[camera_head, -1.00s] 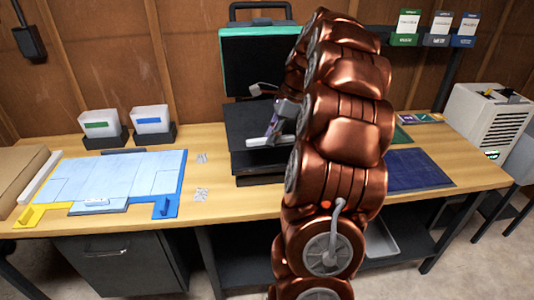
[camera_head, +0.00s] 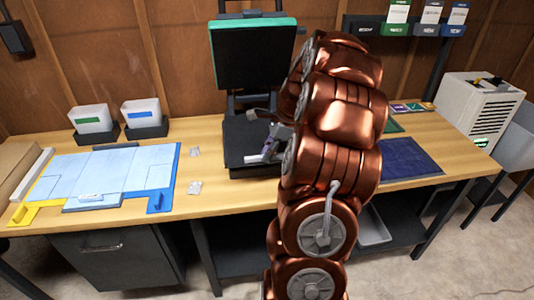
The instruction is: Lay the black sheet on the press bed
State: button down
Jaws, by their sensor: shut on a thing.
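The heat press stands at the back middle of the bench with its teal-edged upper plate (camera_head: 253,55) raised. Its black press bed (camera_head: 238,145) lies open below. My gripper (camera_head: 266,148) is low at the right part of the bed, partly hidden by my copper arm. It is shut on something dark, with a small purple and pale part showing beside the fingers. The black sheet cannot be clearly told from the black bed, so whether it touches the bed or lies flat is unclear.
A pale blue board with yellow and blue corner pieces (camera_head: 164,200) lies at left, with two labelled bins (camera_head: 145,118) behind. A dark blue mat (camera_head: 412,158) lies at right. A white machine (camera_head: 480,108) stands beyond.

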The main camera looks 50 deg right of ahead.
jog(key=shift+f, duration=0.5)
jog(key=c, duration=1.1)
grip_release()
jog(key=shift+c, duration=0.2)
jog(key=b+v, duration=0.2)
jog(key=v, duration=1)
jog(key=shift+a, duration=0.1)
